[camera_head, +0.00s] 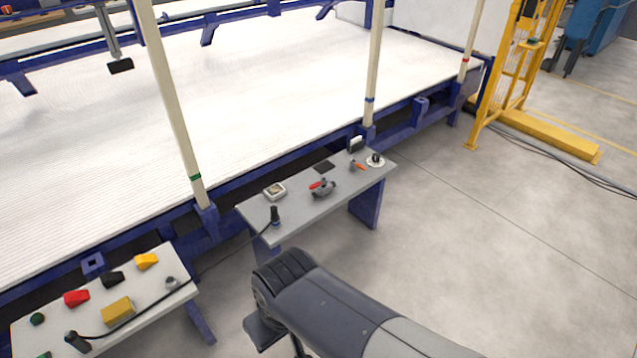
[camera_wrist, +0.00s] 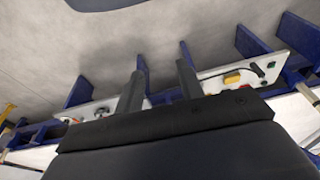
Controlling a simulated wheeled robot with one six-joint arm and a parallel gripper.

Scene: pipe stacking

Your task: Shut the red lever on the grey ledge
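The red lever (camera_head: 316,185) sits on a dark, rounded fitting (camera_head: 324,190) near the middle of the grey ledge (camera_head: 290,215). Its handle points to the left in the head view and looks roughly level. In the wrist view, my gripper (camera_wrist: 158,70) has two dark fingers standing apart with nothing between them. Part of a ledge shows beyond the fingers there, but I cannot make out the lever clearly. In the head view my arm comes in from the lower right, below the ledge, and the fingertips cannot be made out. My gripper is not touching the lever.
A second ledge (camera_head: 60,318) with coloured blocks stands at left. Open floor (camera_head: 480,270) lies to the right.

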